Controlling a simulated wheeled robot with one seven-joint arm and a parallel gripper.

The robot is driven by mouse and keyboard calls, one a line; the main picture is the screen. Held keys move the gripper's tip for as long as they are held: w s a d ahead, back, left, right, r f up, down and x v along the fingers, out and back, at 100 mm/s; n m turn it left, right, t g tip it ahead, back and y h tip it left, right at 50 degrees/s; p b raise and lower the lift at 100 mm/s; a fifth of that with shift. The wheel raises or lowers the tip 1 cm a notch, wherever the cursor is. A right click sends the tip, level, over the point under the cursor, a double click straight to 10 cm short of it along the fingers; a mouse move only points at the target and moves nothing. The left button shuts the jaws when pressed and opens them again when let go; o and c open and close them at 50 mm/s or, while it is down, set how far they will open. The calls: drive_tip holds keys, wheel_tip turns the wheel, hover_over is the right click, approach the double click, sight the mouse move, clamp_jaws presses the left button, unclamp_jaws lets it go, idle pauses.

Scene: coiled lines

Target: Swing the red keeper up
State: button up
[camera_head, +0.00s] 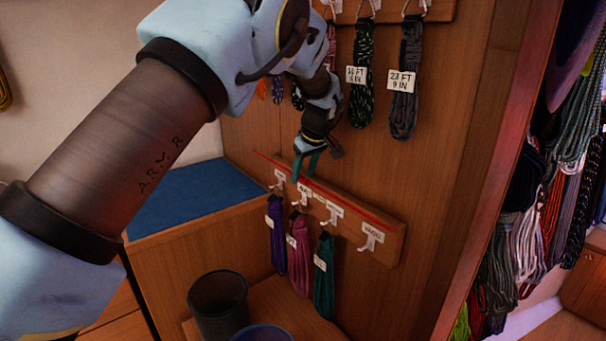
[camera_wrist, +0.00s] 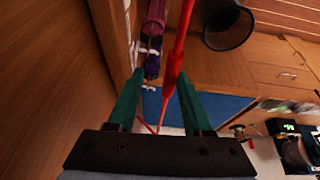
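The red keeper (camera_head: 345,201) is a thin red bar running along the lower hook board (camera_head: 398,238), across the front of its hooks. In the wrist view the keeper (camera_wrist: 174,66) passes up between the fingertips, near the right one, and widens there into a small flat part. My gripper (camera_head: 304,177) is at the keeper's left part, pointing down. In the wrist view its green fingers (camera_wrist: 160,76) are spread apart with a gap around the bar. I cannot tell whether the right finger touches it.
Purple (camera_head: 277,234), pink (camera_head: 299,257) and teal (camera_head: 324,277) coils hang from the lower board; the rightmost hook (camera_head: 371,238) is empty. Coils (camera_head: 405,105) hang from an upper board. A dark bin (camera_head: 219,305) stands below. A blue-topped cabinet (camera_head: 190,192) is left.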

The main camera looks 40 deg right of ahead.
drive_tip(key=b+v, duration=0.4)
drive_tip(key=v, duration=0.6)
drive_tip(key=shift+r, duration=0.25)
